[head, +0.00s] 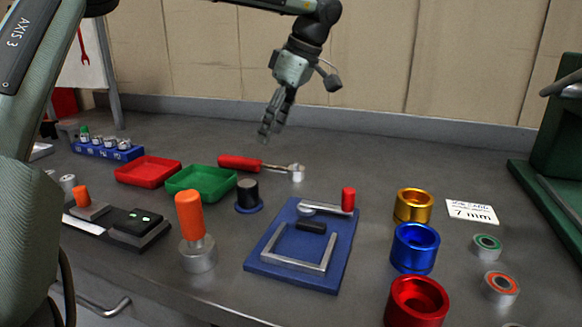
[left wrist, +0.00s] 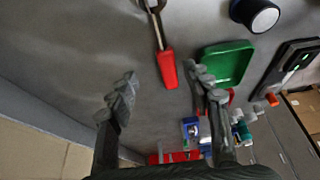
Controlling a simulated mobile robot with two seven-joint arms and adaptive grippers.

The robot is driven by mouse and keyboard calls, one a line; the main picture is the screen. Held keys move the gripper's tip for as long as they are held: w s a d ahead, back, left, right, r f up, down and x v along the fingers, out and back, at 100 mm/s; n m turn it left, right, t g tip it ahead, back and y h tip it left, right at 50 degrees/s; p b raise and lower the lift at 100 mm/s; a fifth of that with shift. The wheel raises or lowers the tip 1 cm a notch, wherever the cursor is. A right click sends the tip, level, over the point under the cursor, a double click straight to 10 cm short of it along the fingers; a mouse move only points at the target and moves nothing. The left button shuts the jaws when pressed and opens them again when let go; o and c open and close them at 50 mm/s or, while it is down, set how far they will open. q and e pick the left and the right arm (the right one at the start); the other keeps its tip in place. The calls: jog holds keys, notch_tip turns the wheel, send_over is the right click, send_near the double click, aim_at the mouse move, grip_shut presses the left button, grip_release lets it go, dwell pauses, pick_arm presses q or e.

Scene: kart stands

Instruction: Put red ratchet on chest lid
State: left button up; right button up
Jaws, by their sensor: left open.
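The red ratchet has a red handle (head: 240,163) and a metal shaft and head; it lies on the grey bench behind the green tray. In the left wrist view the ratchet's red handle (left wrist: 167,68) appears between the fingertips, with the metal shaft running up out of the picture. My left gripper (head: 272,130) is open and empty, pointing down above the bench, behind and apart from the ratchet. Its two spread fingers show in the left wrist view (left wrist: 163,84). I cannot make out a chest lid for certain. My right gripper is not in view.
A green tray (head: 201,196) and red tray (head: 148,181) sit left of the ratchet. A blue fixture (head: 291,279), an orange-handled tool (head: 190,215) and gold, blue and red cups (head: 415,251) stand nearer.

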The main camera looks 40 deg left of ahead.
aim_at(256, 161)
pick_arm(q)
jog(key=shift+f, duration=0.3)
jog(key=x, duration=0.4)
jog(key=s+x, duration=0.1)
jog(key=x, duration=0.1)
jog(key=shift+s+a+f, duration=0.1)
jog(key=shift+a+f, duration=0.05)
jog(key=shift+a, duration=0.2)
jog(key=shift+a+f+p, duration=0.1)
jog(key=shift+f+p, duration=0.2)
jog(key=shift+f, duration=0.05)
grip_shut()
